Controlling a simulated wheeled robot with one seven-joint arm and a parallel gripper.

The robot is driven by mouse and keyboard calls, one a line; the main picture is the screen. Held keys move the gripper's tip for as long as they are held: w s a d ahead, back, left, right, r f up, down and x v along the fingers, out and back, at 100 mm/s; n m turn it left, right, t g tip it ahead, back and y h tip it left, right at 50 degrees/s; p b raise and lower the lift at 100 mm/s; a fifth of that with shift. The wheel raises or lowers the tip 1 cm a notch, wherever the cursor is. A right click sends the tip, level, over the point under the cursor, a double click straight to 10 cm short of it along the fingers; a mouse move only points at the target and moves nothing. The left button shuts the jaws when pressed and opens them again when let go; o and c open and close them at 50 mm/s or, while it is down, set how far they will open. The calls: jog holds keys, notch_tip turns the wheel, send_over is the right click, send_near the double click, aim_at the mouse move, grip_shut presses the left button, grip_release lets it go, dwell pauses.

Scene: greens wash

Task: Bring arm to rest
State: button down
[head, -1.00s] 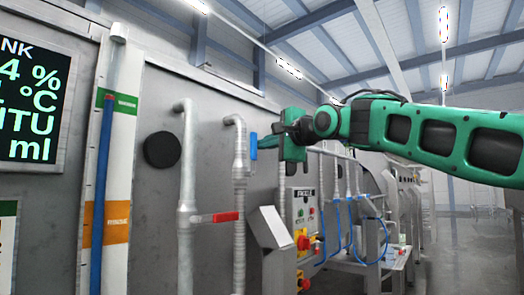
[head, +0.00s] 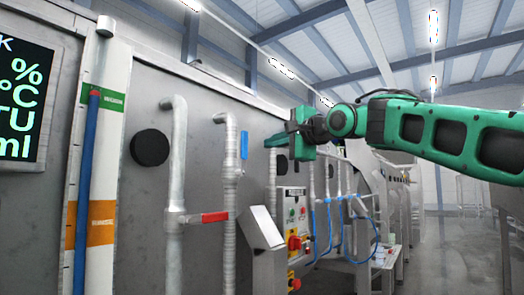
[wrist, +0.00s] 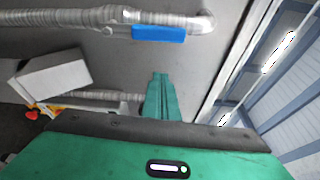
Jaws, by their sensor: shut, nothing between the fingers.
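My gripper (head: 270,142) is at the end of the green arm, in the upper middle of the head view. Its green fingers are together and empty. In the wrist view the closed fingers (wrist: 161,98) point toward the grey tank wall. The blue valve handle (head: 244,145) on the right pipe stands upright, a little left of the fingertips and apart from them. The same blue handle (wrist: 158,33) shows above the fingers in the wrist view.
A control box (head: 293,222) with buttons and a red knob is below my gripper. A grey angled housing (head: 262,230) stands beside it. Blue hoses (head: 345,220) hang to the right. A display (head: 20,100) and a level gauge are at the left. Open floor (head: 455,255) lies at the right.

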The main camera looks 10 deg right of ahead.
jog(key=v, duration=0.6)
jog(key=shift+s+f, duration=0.15)
jog(key=shift+f, duration=0.05)
jog(key=s+d+f+n+g+h, duration=0.15)
jog(key=d+f, duration=0.35)
jog(key=f, duration=0.6)
jog(key=s+d+f+g+h, duration=0.3)
jog(key=d+f, duration=0.3)
jog(key=f, duration=0.5)
jog(key=s+d+f+n+g+h, duration=0.1)
jog(key=s+d+f+g+h, duration=0.3)
jog(key=f, duration=0.6)
jog(key=s+d+f+n+g+y, duration=0.1)
jog(key=s+f+g, duration=0.3)
jog(key=s+f, duration=0.9)
jog(key=s+d+f+n+g+y, duration=0.1)
jog(key=s+d+f+n+g, duration=0.2)
jog(key=s+f, duration=0.9)
jog(key=shift+s+f+n+g, duration=0.4)
jog(key=shift+s+n+g, duration=0.15)
jog(key=shift+s+n, duration=0.4)
